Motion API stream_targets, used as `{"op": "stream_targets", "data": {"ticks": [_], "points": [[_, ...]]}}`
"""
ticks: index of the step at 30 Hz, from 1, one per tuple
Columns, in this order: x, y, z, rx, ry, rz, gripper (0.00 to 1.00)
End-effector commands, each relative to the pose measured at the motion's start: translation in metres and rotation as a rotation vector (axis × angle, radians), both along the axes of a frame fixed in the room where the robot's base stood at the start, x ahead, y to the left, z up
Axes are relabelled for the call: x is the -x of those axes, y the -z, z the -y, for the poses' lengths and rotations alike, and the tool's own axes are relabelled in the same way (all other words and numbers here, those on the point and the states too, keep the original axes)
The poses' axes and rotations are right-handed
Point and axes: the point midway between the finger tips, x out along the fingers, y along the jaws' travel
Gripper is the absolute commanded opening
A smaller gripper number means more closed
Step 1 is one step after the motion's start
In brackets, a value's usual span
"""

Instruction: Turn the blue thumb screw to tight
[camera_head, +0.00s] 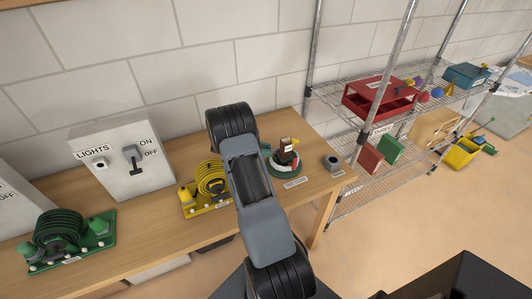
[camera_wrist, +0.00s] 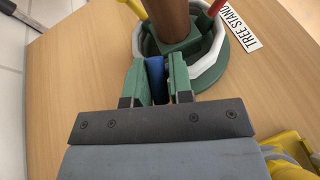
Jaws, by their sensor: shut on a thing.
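The tree stand is a round green base with a pale ring (camera_wrist: 216,68) and a brown trunk (camera_wrist: 172,18) standing in its middle. In the head view the stand (camera_head: 283,168) is on the bench, partly hidden by my arm. The blue thumb screw (camera_wrist: 155,68) is on the stand's near side in the wrist view. My gripper (camera_wrist: 157,82) is shut on it, one finger on each side. The fingers hide much of the screw. A yellow screw (camera_wrist: 134,8) and a red screw (camera_wrist: 216,8) show on either side of the trunk.
A "TREE STAND" label (camera_wrist: 239,25) lies beside the stand. A yellow hose holder (camera_head: 207,183) is close by to the left. A small grey object (camera_head: 332,162) sits near the bench's right end. A lights switch box (camera_head: 122,163) stands against the wall.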

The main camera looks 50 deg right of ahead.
Motion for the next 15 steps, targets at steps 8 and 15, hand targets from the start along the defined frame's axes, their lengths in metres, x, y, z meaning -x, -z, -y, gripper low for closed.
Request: {"op": "stream_targets", "data": {"ticks": [8,15], "points": [[-0.0014,0.0047,0.0007,0.116,0.180,0.092,0.00],[-0.0016,0.0034,0.0005,0.209,0.327,0.164,0.00]]}}
